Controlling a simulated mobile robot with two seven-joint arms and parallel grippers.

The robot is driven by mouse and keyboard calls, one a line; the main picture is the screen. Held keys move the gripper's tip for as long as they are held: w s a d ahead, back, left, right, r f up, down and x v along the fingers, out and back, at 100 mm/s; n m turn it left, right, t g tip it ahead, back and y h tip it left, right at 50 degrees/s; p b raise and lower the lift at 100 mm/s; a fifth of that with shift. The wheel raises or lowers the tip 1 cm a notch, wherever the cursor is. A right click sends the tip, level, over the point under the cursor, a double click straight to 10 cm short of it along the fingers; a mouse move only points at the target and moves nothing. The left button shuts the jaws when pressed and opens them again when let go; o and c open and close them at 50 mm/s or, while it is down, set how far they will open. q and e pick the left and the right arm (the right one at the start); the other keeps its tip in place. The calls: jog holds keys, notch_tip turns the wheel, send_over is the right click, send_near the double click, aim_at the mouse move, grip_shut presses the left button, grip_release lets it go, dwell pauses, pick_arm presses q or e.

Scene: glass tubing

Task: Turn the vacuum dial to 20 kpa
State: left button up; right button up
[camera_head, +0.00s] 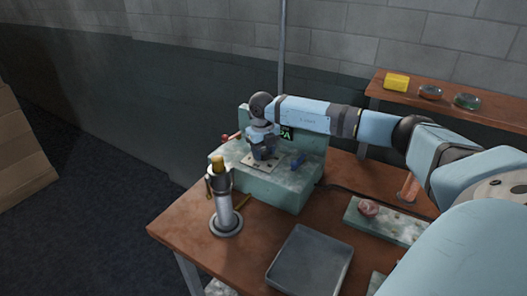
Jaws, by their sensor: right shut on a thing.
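A pale green box-shaped unit (285,196) stands on the wooden table, with a raised back panel and a small dark display with green marks (287,133) that my arm partly covers. A light plate (250,163) lies on its top face. My right gripper (262,155) points down onto this plate and is shut on the vacuum dial, which the gripper hides. The dial's pointer and scale cannot be read here. My left gripper is not in view.
A metal cylinder with a yellowish top (222,205) stands left of the unit. A grey tray (309,262) lies in front. A green board (385,223) is at right. A back shelf (450,96) holds small items.

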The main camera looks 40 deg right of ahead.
jog(key=shift+n+b, duration=0.3)
jog(key=shift+n, duration=0.9)
jog(key=n, duration=0.3)
jog(key=shift+n+b, duration=0.3)
jog(key=shift+b, duration=0.1)
jog(key=n+b, duration=0.1)
jog(key=n, duration=0.4)
jog(key=shift+n, duration=0.3)
jog(key=o, duration=0.9)
jog(key=shift+r, duration=0.1)
